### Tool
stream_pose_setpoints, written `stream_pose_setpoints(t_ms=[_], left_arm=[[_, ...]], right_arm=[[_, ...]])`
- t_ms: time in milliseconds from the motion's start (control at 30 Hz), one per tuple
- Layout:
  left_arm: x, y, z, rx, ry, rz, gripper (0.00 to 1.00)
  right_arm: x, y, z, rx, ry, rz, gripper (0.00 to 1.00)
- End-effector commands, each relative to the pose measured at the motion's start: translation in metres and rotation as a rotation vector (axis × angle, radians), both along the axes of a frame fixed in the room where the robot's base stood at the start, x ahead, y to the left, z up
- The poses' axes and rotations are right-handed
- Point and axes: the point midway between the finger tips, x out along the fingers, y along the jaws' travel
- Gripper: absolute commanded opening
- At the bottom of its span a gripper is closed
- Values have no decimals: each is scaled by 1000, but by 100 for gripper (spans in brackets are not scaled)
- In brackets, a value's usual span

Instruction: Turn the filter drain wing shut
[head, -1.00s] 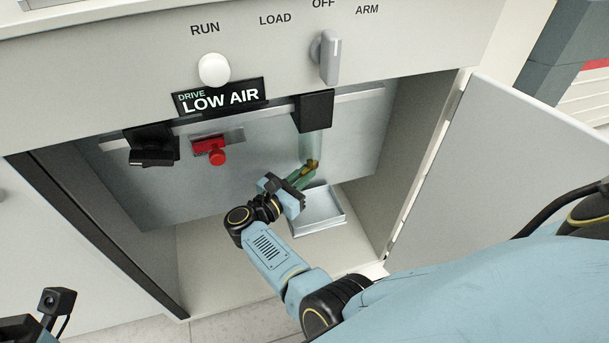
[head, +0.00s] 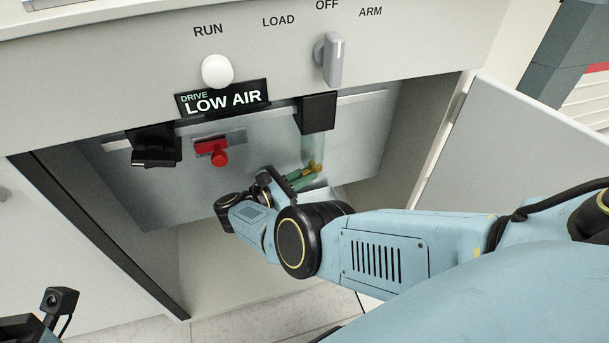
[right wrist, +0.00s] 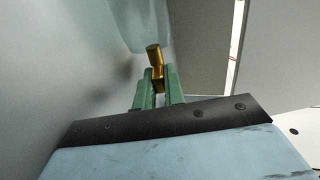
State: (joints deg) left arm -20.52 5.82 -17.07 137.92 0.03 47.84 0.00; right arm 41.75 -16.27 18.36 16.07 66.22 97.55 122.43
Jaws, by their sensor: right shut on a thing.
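The filter is a black head (head: 317,113) on the back panel with a translucent bowl (head: 312,147) hanging under it. The small brass drain wing (head: 317,166) sits at the bottom of the bowl. In the right wrist view the wing (right wrist: 156,56) stands between green fingers, its top end above them. My right gripper (head: 305,176) is shut on the wing; the fingers also show in the right wrist view (right wrist: 158,84). The wing's lower part is hidden by the fingers. The fingers of my left gripper are out of view.
Above are a LOW AIR sign (head: 222,98), a white button (head: 217,71) and a grey selector (head: 332,58). The cabinet door (head: 530,160) stands open at right.

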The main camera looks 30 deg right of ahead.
Motion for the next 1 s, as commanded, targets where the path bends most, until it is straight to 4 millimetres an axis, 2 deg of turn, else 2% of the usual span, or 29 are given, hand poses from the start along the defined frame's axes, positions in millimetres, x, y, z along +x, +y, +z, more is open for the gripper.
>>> stream_pose_setpoints(t_ms=[433, 467, 600, 1000], left_arm=[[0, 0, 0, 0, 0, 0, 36], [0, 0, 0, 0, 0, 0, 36], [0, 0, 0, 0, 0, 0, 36], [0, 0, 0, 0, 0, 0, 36]], right_arm=[[0, 3, 3, -4, -2, -5, 0], [0, 3, 3, -4, -2, -5, 14], [0, 3, 3, -3, -2, -4, 32], [0, 2, 2, -3, -1, -4, 33]])
